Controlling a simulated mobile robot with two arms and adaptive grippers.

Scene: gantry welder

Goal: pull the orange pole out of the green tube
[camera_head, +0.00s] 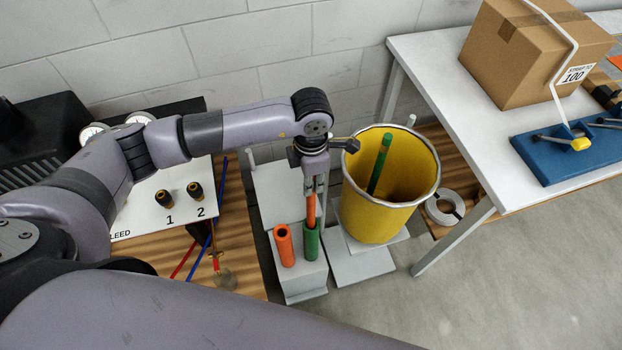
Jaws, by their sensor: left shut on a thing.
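The orange pole (311,209) is upright, with its lower end at or in the mouth of the green tube (312,243). The green tube stands on a light grey block (302,283), beside an orange tube (284,245). My left gripper (314,188) points down from above and is shut on the upper part of the orange pole. The pole's lower end is hidden, so how deep it sits in the tube cannot be told. My right gripper is not in view.
A yellow bin (402,208) with a green pole (379,165) leaning inside stands right of the block. A white table (440,110) with a cardboard box (530,50) is at the right. A panel (150,205) with two knobs is at the left.

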